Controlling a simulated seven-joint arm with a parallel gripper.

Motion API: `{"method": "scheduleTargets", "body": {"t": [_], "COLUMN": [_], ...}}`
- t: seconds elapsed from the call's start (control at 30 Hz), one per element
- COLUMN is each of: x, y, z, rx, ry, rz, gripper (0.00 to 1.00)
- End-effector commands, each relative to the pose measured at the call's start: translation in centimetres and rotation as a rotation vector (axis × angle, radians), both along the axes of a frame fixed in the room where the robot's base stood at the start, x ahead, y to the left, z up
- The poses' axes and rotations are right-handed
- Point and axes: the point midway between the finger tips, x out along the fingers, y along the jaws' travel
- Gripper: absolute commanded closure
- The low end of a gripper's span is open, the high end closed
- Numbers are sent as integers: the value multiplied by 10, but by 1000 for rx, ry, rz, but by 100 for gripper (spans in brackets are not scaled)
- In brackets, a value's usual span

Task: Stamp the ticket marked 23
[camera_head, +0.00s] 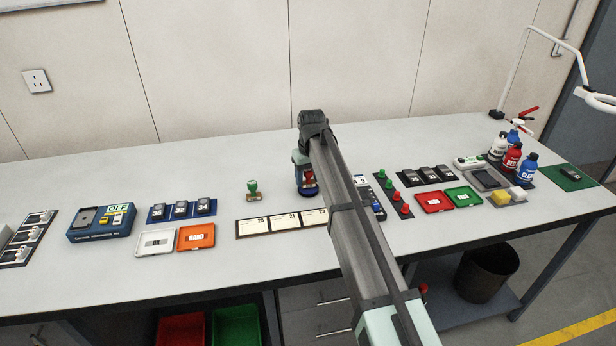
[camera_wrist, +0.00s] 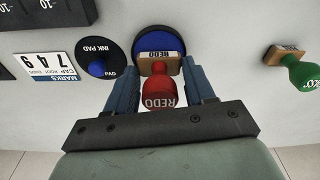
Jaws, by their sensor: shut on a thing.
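My gripper (camera_wrist: 162,80) is shut on a red-handled stamp marked REDO (camera_wrist: 160,92); the stamp also shows in the head view (camera_head: 309,177). The stamp's wooden block is over a round blue pad (camera_wrist: 163,40) with a dark rim; I cannot tell whether they touch. A black disc labelled INK PAD (camera_wrist: 98,50), with a blue knob, lies beside it. A green-handled stamp (camera_head: 252,189) stands to the left in the head view. A dark strip (camera_head: 238,229) holds white tickets (camera_head: 286,220) in front; their small numbers are hard to read, and my arm crosses near its right end.
Left of the strip are an orange tray (camera_head: 196,237), a white tray (camera_head: 155,242) and a blue device (camera_head: 100,222). Red (camera_head: 433,201) and green (camera_head: 463,196) trays and bottles (camera_head: 511,158) stand right. The table's back middle is clear.

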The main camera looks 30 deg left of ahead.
Motion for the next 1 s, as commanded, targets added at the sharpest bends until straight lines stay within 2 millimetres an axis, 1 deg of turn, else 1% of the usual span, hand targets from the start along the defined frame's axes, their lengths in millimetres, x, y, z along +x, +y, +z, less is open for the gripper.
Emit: {"method": "scheduleTargets", "body": {"t": [1.0], "x": [0], "y": [0], "z": [-10], "rx": [0], "ry": [0], "rz": [0], "gripper": [66]}}
